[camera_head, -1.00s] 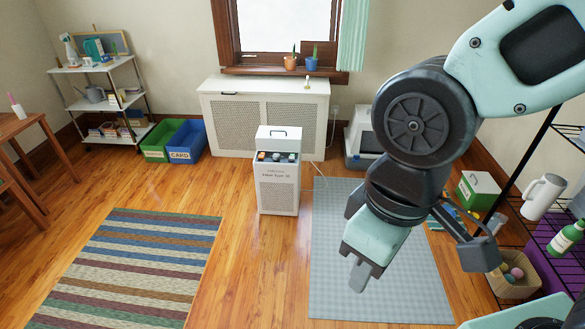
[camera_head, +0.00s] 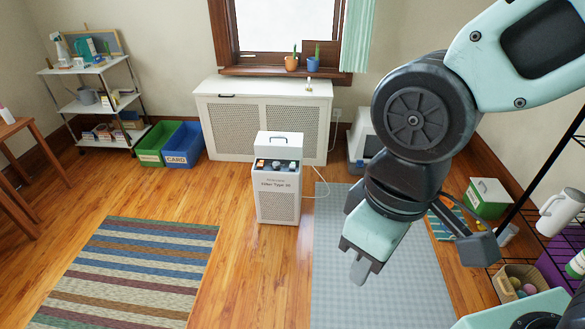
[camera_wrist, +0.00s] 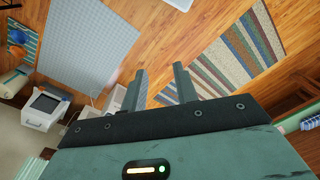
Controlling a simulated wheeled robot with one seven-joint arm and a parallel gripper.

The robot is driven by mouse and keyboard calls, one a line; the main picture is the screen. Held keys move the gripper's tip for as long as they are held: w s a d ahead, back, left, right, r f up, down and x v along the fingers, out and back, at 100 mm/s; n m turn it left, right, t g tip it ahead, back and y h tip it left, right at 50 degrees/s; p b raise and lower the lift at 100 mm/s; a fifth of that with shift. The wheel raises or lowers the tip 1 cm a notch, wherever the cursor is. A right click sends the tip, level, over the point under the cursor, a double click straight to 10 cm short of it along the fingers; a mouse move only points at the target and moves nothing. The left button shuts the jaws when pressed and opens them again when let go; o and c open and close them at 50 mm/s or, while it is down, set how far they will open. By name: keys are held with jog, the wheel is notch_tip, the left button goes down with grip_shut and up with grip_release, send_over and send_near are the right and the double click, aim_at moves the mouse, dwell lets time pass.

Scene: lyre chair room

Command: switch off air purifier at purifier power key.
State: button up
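The air purifier (camera_head: 277,200) is a white upright box on the wooden floor near the middle of the head view. Its sloped dark control panel (camera_head: 278,167) carries an orange key (camera_head: 261,163) at the left, a round grey knob and other small controls. The panel's details are too small to read. My gripper (camera_head: 359,271) hangs to the right of the purifier and nearer to the camera, apart from it. In the wrist view its two fingers (camera_wrist: 160,88) stand apart with nothing between them.
A striped rug (camera_head: 140,270) lies at front left and a grey mat (camera_head: 380,290) at front right. A white radiator cover (camera_head: 220,120) stands behind the purifier. Green and blue bins (camera_head: 182,146) stand at the left. A wire rack (camera_head: 545,225) is at the right. Open floor lies before the purifier.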

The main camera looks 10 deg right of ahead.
grip_shut()
dwell(1.5)
